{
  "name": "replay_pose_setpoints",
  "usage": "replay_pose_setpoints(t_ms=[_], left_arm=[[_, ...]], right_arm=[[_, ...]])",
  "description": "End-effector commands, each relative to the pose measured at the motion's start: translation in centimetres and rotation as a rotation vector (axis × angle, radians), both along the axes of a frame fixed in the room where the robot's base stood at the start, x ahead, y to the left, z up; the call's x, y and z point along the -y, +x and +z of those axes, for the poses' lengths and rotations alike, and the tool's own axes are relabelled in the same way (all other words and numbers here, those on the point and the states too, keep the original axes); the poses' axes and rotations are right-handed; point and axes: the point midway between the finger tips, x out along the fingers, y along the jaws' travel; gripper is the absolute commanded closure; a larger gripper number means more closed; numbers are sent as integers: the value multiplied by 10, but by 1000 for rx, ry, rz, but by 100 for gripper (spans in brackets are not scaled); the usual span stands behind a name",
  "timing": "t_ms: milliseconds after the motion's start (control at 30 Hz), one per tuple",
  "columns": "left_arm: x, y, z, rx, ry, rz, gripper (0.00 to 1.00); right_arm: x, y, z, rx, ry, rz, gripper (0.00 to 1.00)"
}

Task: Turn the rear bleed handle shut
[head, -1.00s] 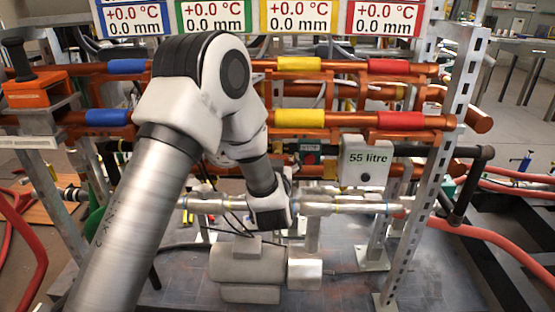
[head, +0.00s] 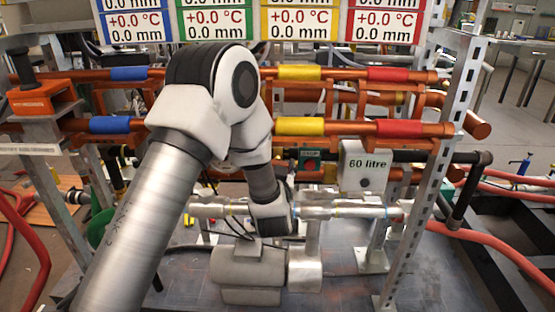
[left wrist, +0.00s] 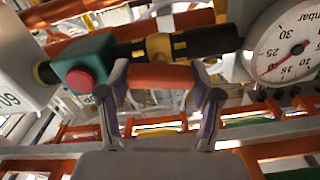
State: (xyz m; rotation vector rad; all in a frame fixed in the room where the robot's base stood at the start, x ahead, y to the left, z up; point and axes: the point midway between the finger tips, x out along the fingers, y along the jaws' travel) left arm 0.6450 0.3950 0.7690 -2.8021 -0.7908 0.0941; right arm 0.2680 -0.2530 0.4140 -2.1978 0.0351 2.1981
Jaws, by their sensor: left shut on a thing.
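The bleed handle (left wrist: 162,77), an orange-red bar below a yellow collar on a dark pipe, lies between the two fingers of my left gripper (left wrist: 160,88) in the left wrist view. The gripper is shut on it, one finger at each end. In the head view my left arm comes in from the left and hides its own fingers and the handle. I cannot tell the handle's exact angle. My right gripper is not in view.
A green box with a red button (left wrist: 82,75) and a white "60 litre" box (head: 366,165) are close by. A round gauge (left wrist: 288,42) is to the right in the left wrist view. Orange pipes (head: 300,126) and a perforated upright (head: 435,190) crowd the space.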

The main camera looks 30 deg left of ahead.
Motion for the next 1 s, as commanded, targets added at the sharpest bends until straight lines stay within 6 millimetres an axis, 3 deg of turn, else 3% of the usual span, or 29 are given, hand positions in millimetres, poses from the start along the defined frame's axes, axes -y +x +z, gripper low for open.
replay_pose_setpoints(t_ms=[300, 1000], left_arm=[[1, 1, 6, -144, 235, -1, 71], [3, 2, 2, -490, 801, 0, 71]], right_arm=[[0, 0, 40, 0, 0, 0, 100], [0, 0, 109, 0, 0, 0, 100]])
